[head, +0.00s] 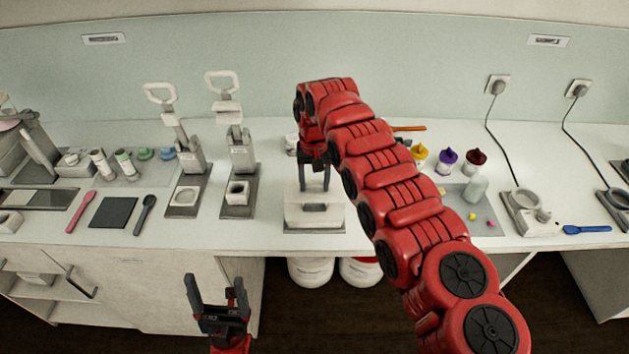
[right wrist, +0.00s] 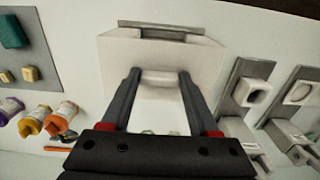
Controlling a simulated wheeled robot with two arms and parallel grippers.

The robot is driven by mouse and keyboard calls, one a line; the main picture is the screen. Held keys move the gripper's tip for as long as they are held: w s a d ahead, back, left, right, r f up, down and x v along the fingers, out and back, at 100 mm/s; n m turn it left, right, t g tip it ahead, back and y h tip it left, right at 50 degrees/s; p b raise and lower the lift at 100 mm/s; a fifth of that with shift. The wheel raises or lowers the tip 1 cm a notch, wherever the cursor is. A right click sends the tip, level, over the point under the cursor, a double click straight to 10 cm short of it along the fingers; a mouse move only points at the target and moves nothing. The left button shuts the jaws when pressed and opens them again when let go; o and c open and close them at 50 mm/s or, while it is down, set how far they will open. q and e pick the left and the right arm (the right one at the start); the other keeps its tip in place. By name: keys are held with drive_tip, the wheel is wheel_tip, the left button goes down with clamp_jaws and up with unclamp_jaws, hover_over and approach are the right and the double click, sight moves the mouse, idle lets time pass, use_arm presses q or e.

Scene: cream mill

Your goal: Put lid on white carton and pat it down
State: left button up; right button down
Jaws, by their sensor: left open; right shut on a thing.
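The white carton (head: 314,222) stands on a grey mat at the middle of the counter. A white lid with a raised grip (right wrist: 160,77) is over it, and I cannot tell whether it sits fully down. My right gripper (head: 314,190) points down at the carton and is shut on the lid's grip; its fingers (right wrist: 158,90) flank the grip in the right wrist view. Part of the carton is hidden by the fingers. My left gripper (head: 216,288) is open and empty, low in front of the counter's edge.
Two lever presses (head: 186,150) (head: 238,152) stand left of the carton. Purple (head: 447,158) and yellow (head: 420,153) pots and a grey mat with small cubes lie to the right, partly behind my right arm. White buckets (head: 310,271) stand under the counter.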

idle(0.4)
drive_tip(key=shift+f+b, duration=0.1)
drive_tip(key=shift+b, duration=0.3)
drive_tip(key=shift+f, duration=0.15)
drive_tip(key=shift+f+b, duration=0.25)
drive_tip(key=shift+b, duration=0.2)
drive_tip(key=shift+f, duration=0.1)
idle(0.4)
drive_tip(key=shift+f+b, duration=0.25)
drive_tip(key=shift+b, duration=0.15)
drive_tip(key=shift+c, duration=0.3)
unclamp_jaws()
